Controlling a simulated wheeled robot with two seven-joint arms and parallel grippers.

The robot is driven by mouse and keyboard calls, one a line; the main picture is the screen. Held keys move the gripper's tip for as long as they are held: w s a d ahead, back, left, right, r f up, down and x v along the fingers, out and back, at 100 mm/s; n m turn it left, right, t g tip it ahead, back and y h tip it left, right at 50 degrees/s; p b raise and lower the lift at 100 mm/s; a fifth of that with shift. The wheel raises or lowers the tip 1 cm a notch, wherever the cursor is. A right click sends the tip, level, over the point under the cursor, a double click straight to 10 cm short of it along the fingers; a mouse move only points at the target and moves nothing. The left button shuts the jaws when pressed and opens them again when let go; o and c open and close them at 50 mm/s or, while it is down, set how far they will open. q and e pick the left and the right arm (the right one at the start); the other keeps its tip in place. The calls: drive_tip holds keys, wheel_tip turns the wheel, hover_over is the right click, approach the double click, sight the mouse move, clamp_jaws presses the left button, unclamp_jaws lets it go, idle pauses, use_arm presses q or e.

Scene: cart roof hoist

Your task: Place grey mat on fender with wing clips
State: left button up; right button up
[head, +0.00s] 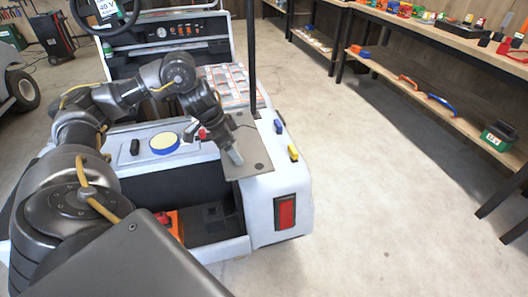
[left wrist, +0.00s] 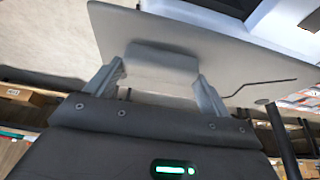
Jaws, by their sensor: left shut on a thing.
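The grey mat (head: 257,166) is a flat, thin plate with small holes, over the top of the white fender (head: 262,205) at the cart's rear right corner. I cannot tell whether it rests fully on it. My left gripper (head: 235,157) is above the mat, shut on its raised grey block; the left wrist view shows the fingers (left wrist: 160,85) either side of that block, with the mat (left wrist: 230,60) spreading beyond. A yellow clip (head: 293,153) and a blue clip (head: 279,127) sit at the fender's outer edge, beside the mat. My right gripper is not in view.
A black post (head: 252,60) rises just behind the mat. A red tail light (head: 285,212) is below. Shelves (head: 450,110) stand right; the floor between is clear.

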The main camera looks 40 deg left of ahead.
sight(254, 143)
use_arm(q)
drive_tip(key=w+f, duration=0.1)
drive_tip(key=w, duration=0.2)
drive_tip(key=w+f, duration=0.1)
drive_tip(key=w, duration=0.1)
drive_tip(key=w+f, duration=0.1)
drive_tip(key=w, duration=0.2)
drive_tip(key=shift+w+f+b, duration=0.3)
drive_tip(key=shift+f, duration=0.05)
drive_tip(key=w+f, duration=0.3)
drive_tip(key=w+f+b, duration=0.1)
drive_tip(key=w+f, duration=0.1)
drive_tip(key=shift+a+f, duration=0.25)
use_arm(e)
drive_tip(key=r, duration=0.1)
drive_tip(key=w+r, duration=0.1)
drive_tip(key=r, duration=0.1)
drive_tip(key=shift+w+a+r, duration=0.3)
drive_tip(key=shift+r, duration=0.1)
use_arm(q)
drive_tip(key=f, duration=0.3)
drive_tip(key=shift+w+f+b, duration=0.25)
drive_tip(key=shift+f+b, duration=0.05)
drive_tip(key=shift+b, duration=0.05)
drive_tip(key=shift+f, duration=0.1)
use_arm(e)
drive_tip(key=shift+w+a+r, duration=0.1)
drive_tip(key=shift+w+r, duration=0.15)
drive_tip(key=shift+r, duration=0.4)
